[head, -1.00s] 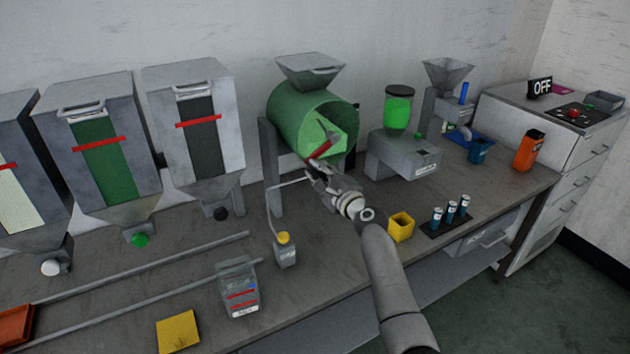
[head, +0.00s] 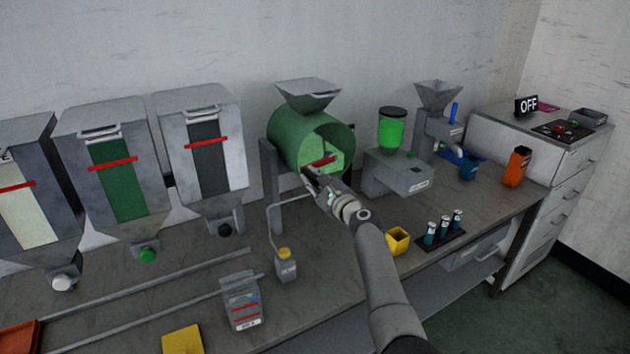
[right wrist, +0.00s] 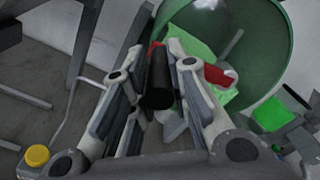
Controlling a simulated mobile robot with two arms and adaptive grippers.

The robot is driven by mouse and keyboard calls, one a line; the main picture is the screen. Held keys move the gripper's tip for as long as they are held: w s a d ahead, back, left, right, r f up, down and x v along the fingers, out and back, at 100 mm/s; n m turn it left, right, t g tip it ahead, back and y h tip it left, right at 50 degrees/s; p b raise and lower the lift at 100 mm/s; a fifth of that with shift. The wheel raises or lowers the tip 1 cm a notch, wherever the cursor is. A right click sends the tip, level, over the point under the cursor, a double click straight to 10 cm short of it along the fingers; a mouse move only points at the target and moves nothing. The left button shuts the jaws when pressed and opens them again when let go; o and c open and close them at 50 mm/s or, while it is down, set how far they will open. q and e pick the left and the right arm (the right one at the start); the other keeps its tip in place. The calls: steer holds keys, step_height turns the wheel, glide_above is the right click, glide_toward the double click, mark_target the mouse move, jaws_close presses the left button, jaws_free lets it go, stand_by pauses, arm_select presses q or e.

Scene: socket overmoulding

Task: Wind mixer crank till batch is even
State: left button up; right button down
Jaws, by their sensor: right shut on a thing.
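The mixer is a green drum (head: 292,125) lying on its side in a grey stand, with its open mouth facing me and a grey hopper (head: 308,92) above it. A light green batch shows inside the mouth, with a red part (head: 320,162) in front of it. My right gripper (head: 310,178) is at the drum's lower front. In the right wrist view, my right gripper (right wrist: 160,80) is shut on a black crank handle (right wrist: 158,85); a red piece shows just behind it. How even the batch is cannot be told. My left gripper is not in view.
Several hoppers with red bands (head: 208,142) stand at the left. A yellow-capped bottle (head: 286,266), a yellow cup (head: 398,241) and a rack of blue vials (head: 440,236) are on the bench near my right arm. A grey machine (head: 398,174) stands right of the drum.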

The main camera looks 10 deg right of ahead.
steer(key=shift+w+d+r, duration=0.1)
steer(key=shift+r, duration=0.7)
steer(key=c, duration=1.3)
jaws_free()
steer(key=shift+s+d+f, duration=0.15)
steer(key=shift+s+f, duration=0.15)
steer(key=shift+s, duration=0.4)
steer(key=shift+f+v, duration=0.15)
steer(key=shift+v, duration=2.55)
steer(key=shift+f+v, duration=0.2)
steer(key=shift+v, duration=2.45)
